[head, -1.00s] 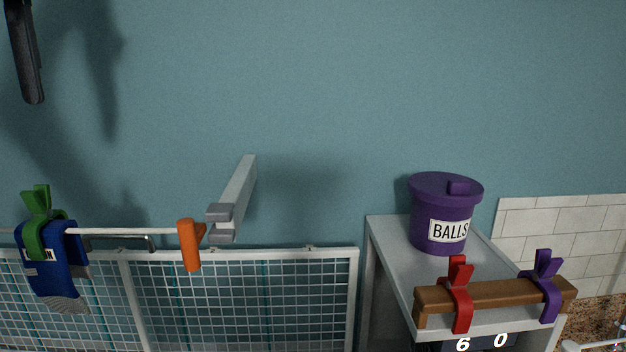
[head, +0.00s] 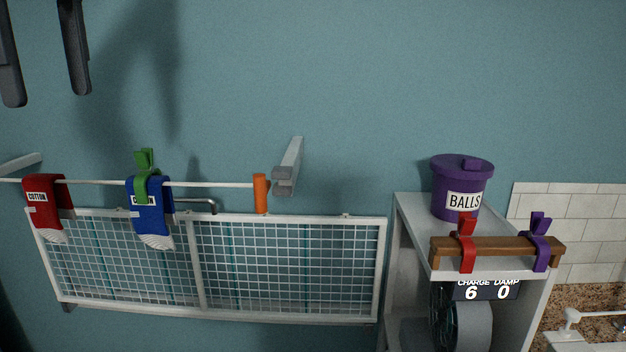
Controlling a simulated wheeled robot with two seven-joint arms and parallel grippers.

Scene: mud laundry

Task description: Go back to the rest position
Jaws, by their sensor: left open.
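My left gripper (head: 45,95) shows at the top left of the head view as two dark fingers, spread apart with nothing between them. It hangs in front of the teal wall, above the clothes rod (head: 215,184) and clear of it. A red sock (head: 45,210) marked COTTON hangs over the rod at the far left. A blue sock (head: 152,212) hangs to its right, with a green clothespin (head: 145,178) clipped over it. My right gripper is not in view.
An orange piece (head: 261,193) sits at the rod's right end by a grey bracket (head: 288,166). A white mesh rack (head: 385,270) is below. At right, a purple BALLS bucket (head: 462,190) stands on a shelf, with red (head: 466,245) and purple (head: 538,245) clips on a wooden bar (head: 500,246).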

